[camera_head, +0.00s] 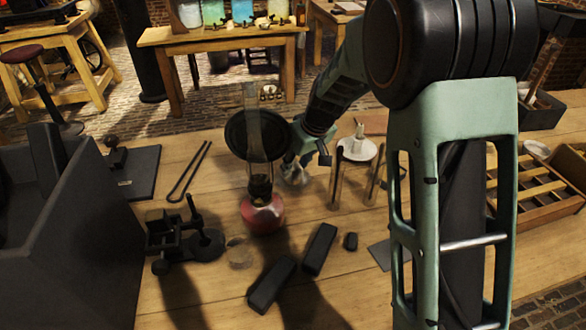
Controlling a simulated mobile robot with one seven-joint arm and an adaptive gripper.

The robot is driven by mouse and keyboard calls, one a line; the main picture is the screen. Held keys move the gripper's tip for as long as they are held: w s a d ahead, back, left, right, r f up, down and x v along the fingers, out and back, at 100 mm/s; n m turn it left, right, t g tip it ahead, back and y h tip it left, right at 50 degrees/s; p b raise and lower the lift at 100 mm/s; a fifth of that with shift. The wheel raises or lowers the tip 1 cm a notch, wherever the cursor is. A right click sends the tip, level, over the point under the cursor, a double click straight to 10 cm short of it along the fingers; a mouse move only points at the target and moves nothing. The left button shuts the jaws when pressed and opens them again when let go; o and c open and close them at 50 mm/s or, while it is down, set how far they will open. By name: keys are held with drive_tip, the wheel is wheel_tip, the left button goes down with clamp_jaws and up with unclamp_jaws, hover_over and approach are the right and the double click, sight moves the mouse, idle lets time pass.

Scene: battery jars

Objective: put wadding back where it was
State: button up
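I cannot clearly make out the wadding. A pale, blurred shape (293,172) shows at my gripper, beside the oil lamp, and I cannot tell whether it is wadding or part of the fingers. My gripper (296,166) is low over the bench, just right of the lamp and partly behind it. Its fingertips are too small and blurred to show whether they are open or shut. A white saucer (371,153) to the right of my gripper has a small pale upright thing (359,138) on it.
The oil lamp (262,213) with a red base and tall glass chimney stands close to my gripper. Two upright posts (336,185) stand to the right. Dark blocks (319,249), a small glass (239,252) and a black apparatus (184,238) lie nearer.

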drive_tip(key=v, duration=0.8)
drive_tip(key=shift+r+p, duration=0.2)
drive_tip(key=shift+p, duration=0.15)
drive_tip(key=shift+s+d, duration=0.1)
drive_tip(key=shift+s, duration=0.05)
